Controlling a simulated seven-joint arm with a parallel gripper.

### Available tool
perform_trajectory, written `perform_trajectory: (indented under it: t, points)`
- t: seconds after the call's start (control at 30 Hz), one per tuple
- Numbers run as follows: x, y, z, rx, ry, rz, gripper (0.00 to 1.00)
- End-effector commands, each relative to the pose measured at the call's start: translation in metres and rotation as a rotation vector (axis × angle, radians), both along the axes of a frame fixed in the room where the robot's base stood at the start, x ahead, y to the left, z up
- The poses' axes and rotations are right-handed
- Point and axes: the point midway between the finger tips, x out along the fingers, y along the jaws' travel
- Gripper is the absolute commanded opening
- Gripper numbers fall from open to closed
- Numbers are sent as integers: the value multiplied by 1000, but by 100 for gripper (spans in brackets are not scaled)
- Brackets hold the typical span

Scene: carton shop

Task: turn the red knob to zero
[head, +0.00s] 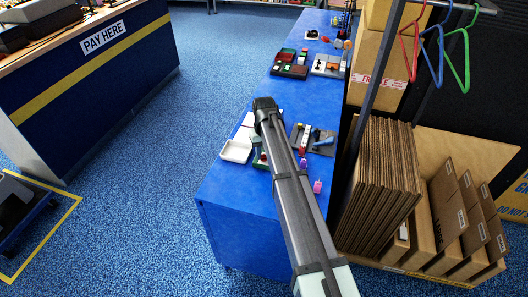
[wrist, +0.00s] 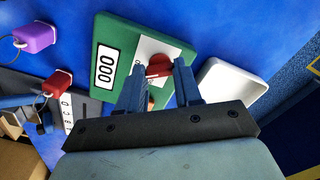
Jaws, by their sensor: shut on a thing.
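The red knob (wrist: 159,64) sits on a white plate (wrist: 147,48) on a green board (wrist: 122,28) in the wrist view. The board also carries a white label reading 000 (wrist: 105,67). My gripper (wrist: 160,78) reaches over the board with its two blue fingers on either side of the knob, shut on it. A pale mark shows at the knob's near edge; the scale around it is mostly hidden by the fingers. In the head view a bit of the red knob (head: 263,157) and green board (head: 259,164) shows beside my arm, which hides the gripper.
An open white tray (head: 236,151) lies just left of the board. A grey panel (head: 325,150) with a blue-handled part lies to the right. The table's front is clear.

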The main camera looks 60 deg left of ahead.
Motion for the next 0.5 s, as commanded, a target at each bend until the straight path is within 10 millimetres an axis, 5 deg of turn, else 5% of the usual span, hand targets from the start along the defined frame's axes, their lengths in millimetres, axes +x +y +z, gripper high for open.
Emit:
perform_trajectory:
  t: [0.5]
  points:
    - [0, 0, 0, 0, 0, -55, 4]
